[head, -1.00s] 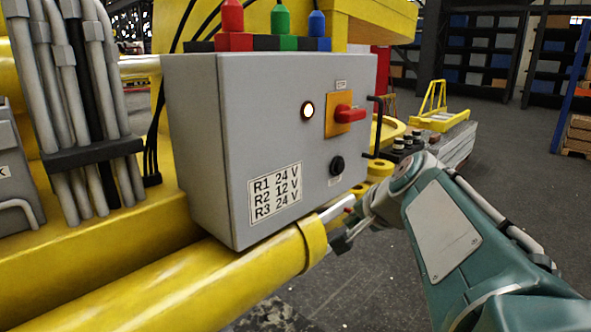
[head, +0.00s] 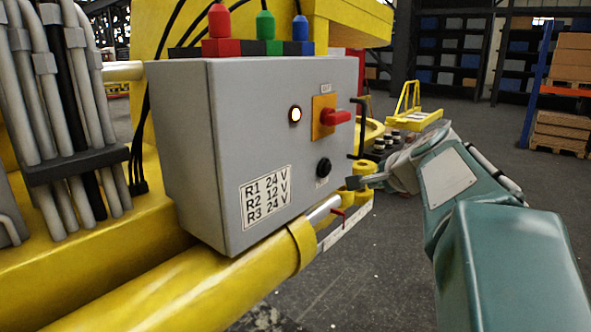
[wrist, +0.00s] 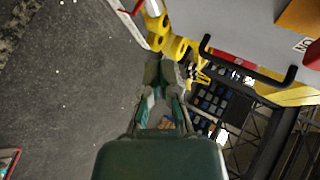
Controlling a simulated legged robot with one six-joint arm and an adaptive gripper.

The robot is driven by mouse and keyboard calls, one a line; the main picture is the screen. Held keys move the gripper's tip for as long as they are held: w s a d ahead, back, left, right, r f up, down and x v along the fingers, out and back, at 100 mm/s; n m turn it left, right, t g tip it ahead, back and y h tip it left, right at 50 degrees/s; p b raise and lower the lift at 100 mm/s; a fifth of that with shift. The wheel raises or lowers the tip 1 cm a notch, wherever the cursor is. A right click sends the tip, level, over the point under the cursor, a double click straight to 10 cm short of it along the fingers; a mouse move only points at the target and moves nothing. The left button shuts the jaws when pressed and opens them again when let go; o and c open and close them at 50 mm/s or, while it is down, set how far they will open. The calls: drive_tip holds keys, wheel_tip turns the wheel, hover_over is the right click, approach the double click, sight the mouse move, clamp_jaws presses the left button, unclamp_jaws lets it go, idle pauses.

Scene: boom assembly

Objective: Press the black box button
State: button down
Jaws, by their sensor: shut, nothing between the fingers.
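The grey control box (head: 190,150) stands on the yellow boom. Its front carries a round black button (head: 323,167) at the lower right, a lit lamp (head: 295,114) and a red switch (head: 338,117) on an orange plate. My gripper (head: 352,183) is shut and empty. In the head view it is right of the button and slightly lower, apparently clear of the box. In the wrist view my gripper (wrist: 160,72) points up the picture, and the grey box face (wrist: 235,30) fills the upper right. I cannot make out the black button there.
A black handle (head: 360,128) sticks out at the box's right edge; it also shows in the wrist view (wrist: 250,68). A yellow cylinder (head: 220,285) with a metal rod runs below the box. Grey pipes (head: 60,110) stand at left. The floor at right is open.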

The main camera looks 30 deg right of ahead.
sight(326, 169)
drive_tip(key=w+a, duration=0.3)
drive_tip(key=w, duration=0.3)
drive_tip(key=shift+w+a, duration=0.3)
drive_tip(key=shift+w, duration=0.1)
drive_tip(key=shift+d, duration=0.3)
drive_tip(key=shift+a, duration=0.15)
idle(0.3)
drive_tip(key=shift+w+r, duration=0.1)
drive_tip(key=shift+w, duration=0.05)
drive_tip(key=shift+w+a, duration=0.1)
drive_tip(key=shift+w, duration=0.1)
idle(0.3)
